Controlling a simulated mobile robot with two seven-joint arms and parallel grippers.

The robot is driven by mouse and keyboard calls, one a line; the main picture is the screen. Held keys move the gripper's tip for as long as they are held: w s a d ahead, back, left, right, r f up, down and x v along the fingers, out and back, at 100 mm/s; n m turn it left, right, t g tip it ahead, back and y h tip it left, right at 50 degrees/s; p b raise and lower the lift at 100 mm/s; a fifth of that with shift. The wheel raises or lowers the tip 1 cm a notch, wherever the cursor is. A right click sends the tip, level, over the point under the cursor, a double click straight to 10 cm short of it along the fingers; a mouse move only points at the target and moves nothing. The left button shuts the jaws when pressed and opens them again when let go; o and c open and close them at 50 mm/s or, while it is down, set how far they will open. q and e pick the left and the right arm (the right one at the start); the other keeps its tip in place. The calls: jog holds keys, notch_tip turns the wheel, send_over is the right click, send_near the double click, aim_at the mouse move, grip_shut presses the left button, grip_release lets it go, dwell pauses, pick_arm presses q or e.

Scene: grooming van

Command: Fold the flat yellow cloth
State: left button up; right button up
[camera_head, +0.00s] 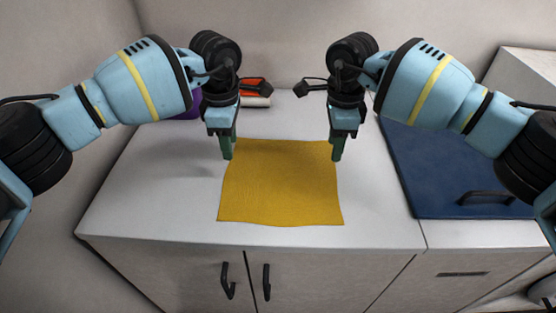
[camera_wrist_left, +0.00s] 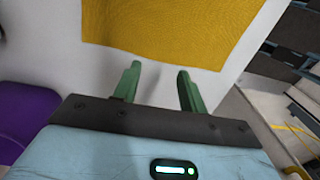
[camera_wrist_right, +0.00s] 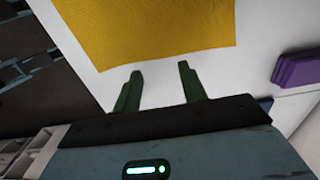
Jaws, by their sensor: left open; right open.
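The yellow cloth (camera_head: 280,185) lies flat and unfolded on the white counter. It also shows in the left wrist view (camera_wrist_left: 170,28) and in the right wrist view (camera_wrist_right: 150,30). My left gripper (camera_head: 227,156) is at the cloth's far left corner. It is open and empty, with its green fingers apart just short of the cloth's edge in the left wrist view (camera_wrist_left: 158,72). My right gripper (camera_head: 337,157) is at the far right corner. It is open and empty, with its fingers apart in the right wrist view (camera_wrist_right: 160,70). The wrists partly hide the far corners in the head view.
A blue mat or panel with a dark handle (camera_head: 450,170) lies to the right. A purple object (camera_head: 190,105) and an orange-and-white stack (camera_head: 256,95) stand at the back. White counter is clear left of the cloth (camera_head: 150,190). Cabinet doors (camera_head: 310,275) are below the front edge.

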aim_at(235, 176)
pick_arm(q)
jog(key=shift+s+f, duration=0.15)
jog(key=shift+f, duration=1.8)
jog(key=shift+s+f, duration=0.1)
jog(key=shift+f, duration=1.8)
pick_arm(e)
jog(key=shift+s+d+f, duration=0.1)
jog(key=shift+s+f, duration=0.05)
jog(key=shift+f, duration=1.8)
jog(key=shift+s+f, duration=0.1)
jog(key=shift+f, duration=1.8)
pick_arm(q)
jog(key=shift+f, duration=0.25)
pick_arm(e)
jog(key=shift+f, duration=0.25)
pick_arm(q)
jog(key=shift+s, duration=0.1)
grip_shut()
pick_arm(e)
jog(key=shift+s, duration=0.1)
grip_shut()
jog(key=shift+f, duration=0.1)
